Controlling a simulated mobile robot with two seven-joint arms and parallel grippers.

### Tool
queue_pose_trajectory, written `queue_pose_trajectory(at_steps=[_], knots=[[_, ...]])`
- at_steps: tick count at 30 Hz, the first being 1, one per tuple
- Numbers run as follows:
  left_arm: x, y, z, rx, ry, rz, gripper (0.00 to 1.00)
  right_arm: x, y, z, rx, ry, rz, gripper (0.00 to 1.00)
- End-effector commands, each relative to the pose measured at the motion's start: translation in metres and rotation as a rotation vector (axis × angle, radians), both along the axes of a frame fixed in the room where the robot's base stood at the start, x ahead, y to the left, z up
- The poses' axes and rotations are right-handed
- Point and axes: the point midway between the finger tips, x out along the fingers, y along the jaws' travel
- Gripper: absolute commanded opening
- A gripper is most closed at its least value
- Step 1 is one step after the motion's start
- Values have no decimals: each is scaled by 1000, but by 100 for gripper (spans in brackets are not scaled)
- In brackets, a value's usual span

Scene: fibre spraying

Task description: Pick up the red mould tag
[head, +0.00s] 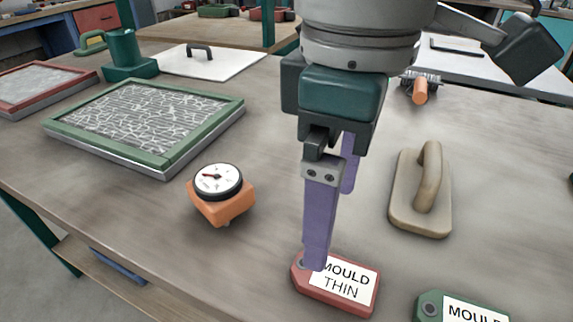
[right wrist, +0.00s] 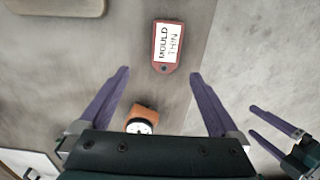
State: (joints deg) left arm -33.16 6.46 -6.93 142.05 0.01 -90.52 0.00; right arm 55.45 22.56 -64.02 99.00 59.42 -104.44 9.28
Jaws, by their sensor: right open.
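The red mould tag (head: 337,290) lies flat on the table near its front edge, with a white label reading "MOULD THIN". It also shows in the right wrist view (right wrist: 157,62), ahead of the fingertips and between their lines. My right gripper (head: 331,227) is open and empty above the table, its purple fingers pointing down. In the head view, its near fingertip overlaps the tag's left end; I cannot tell whether they touch. In the right wrist view, its fingers (right wrist: 159,74) are wide apart. My left gripper (right wrist: 251,120) shows there at the right edge, fingers apart and empty, over the floor.
A green tag (head: 432,308) lies right of the red one. An orange dial gauge (head: 222,205) sits to the left, and a beige float (head: 405,213) to the right. A green-framed panel (head: 70,135), a green pot (head: 122,48) and a white board with a handle (head: 235,62) stand farther back.

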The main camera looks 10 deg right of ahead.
Motion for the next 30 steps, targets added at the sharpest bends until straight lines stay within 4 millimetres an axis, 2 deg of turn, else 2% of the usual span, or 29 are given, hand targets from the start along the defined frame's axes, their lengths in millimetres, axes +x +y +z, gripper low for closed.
queue_pose_trajectory(at_steps=[1,3,8,14,18,26,30], knots=[[0,0,-3,1,0,-1,100,-1,0,-11,-1,4,0,98],[0,1,-5,3,-1,-1,100,-1,0,-20,1,2,1,98],[0,2,-6,9,0,-4,100,-3,0,-33,2,1,1,98],[0,3,-10,11,-1,-6,100,-13,-2,-63,2,1,2,98],[0,3,-14,11,-1,-6,100,-12,-2,-79,2,-1,0,98],[0,3,-14,11,-1,-6,100,-11,-2,-80,4,-4,1,98],[0,3,-13,10,0,-4,100,-11,-2,-80,3,-3,1,82]])
